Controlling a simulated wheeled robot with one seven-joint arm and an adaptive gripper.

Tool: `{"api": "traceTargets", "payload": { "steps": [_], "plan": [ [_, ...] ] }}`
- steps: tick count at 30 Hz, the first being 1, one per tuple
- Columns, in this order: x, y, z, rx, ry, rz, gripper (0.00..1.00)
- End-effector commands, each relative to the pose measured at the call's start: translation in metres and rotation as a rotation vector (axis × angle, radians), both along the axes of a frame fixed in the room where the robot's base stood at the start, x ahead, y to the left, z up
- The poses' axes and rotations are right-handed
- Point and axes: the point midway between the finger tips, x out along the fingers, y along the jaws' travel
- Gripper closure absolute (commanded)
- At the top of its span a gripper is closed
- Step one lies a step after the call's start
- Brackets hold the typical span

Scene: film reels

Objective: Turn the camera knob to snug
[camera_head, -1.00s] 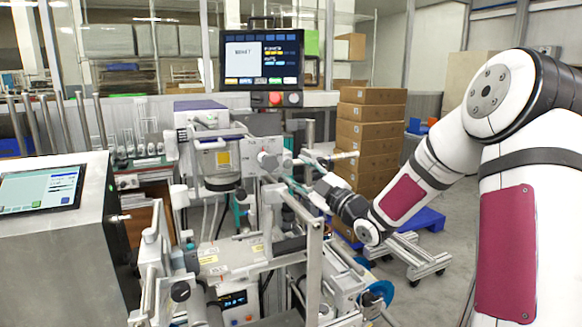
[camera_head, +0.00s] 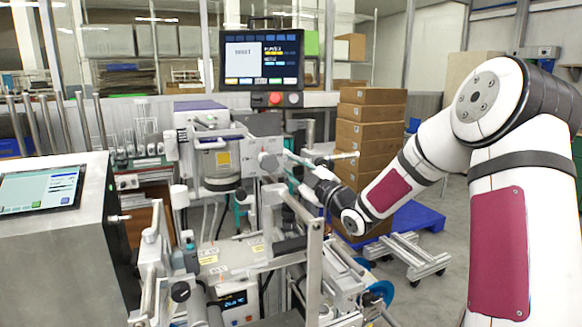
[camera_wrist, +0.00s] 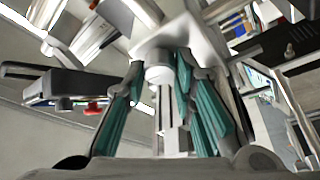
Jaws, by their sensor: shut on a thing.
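My gripper (camera_head: 290,163) is at the right side of the machine's upper white block (camera_head: 262,148), its teal fingers pointing left. In the wrist view, the teal-padded fingers (camera_wrist: 162,85) stand on both sides of a pale cylindrical knob (camera_wrist: 159,74) in front of a light plate (camera_wrist: 190,36). My gripper is shut on this knob. In the head view, the fingers and wrist largely hide the gripped part. The knob's turn angle and tightness cannot be told.
A monitor (camera_head: 262,58) with a red button below hangs above the machine. A steel cabinet with a tablet screen (camera_head: 42,190) stands at left. Stacked cartons (camera_head: 370,130) stand behind my wrist on a blue pallet (camera_head: 410,217). Metal frame bars (camera_head: 312,260) rise below my gripper.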

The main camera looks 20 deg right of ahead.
Motion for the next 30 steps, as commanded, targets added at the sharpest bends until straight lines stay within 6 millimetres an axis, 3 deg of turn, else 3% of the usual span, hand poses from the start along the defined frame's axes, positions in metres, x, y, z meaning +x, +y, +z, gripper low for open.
{"api": "traceTargets", "payload": {
  "steps": [8,30],
  "plan": [
    [0.0001,0.0014,-0.0015,0.076,0.002,0.001,1.0],
    [-0.0002,0.0017,-0.0015,0.5,0.001,0.001,1.0]
  ]
}}
